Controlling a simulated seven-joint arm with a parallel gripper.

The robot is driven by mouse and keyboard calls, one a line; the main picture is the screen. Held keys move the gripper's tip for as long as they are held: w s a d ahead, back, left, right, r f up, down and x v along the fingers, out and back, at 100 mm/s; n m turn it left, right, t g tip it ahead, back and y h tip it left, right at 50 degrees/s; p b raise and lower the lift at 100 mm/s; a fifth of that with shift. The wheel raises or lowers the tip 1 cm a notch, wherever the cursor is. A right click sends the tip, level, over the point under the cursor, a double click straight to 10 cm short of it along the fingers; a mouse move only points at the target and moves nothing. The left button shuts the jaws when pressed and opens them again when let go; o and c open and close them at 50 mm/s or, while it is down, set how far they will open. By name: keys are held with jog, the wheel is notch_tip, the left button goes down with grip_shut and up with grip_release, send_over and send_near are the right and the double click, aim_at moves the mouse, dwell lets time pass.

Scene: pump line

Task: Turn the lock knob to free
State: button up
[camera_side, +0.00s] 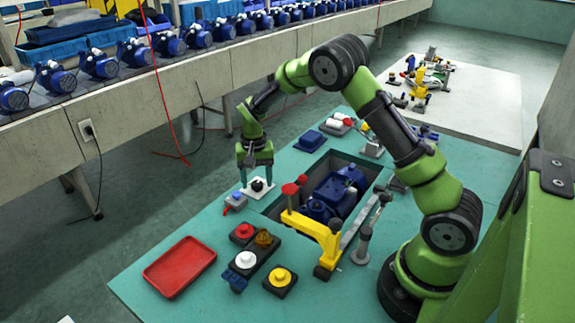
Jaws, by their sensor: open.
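A small black knob (257,185) sits on a white square plate at the left edge of the recess in the teal table; I take it to be the lock knob. My gripper (256,182) points straight down over it. The two teal fingers are open, one on each side of the knob in this view. I cannot tell whether either finger touches it. The knob's pointing direction and any markings on the plate are too small to read.
A blue pump (338,188) lies in the recess. A yellow clamp arm (312,225) with a red knob stands at its front. A small blue block (236,200) is close beside the plate. Buttons (281,279) and a red tray (180,266) are at the front left.

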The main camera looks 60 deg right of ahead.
aim_at(260, 186)
notch_tip(260, 186, up, 16)
dwell(0.3)
jog(key=s+a+r+n+t, duration=0.1)
jog(key=s+a+r+t, duration=0.1)
jog(key=s, duration=0.6)
jog(key=s+a+r+n+t+y, duration=0.1)
jog(key=s+a+r+n+t, duration=0.1)
jog(key=s+a, duration=0.3)
jog(key=s+a+r+n+t+y, duration=0.1)
jog(key=s+a+r+n+t, duration=0.1)
jog(key=s, duration=0.9)
jog(key=shift+a+r+t, duration=0.4)
jog(key=shift+a+t, duration=0.2)
jog(key=shift+a, duration=0.15)
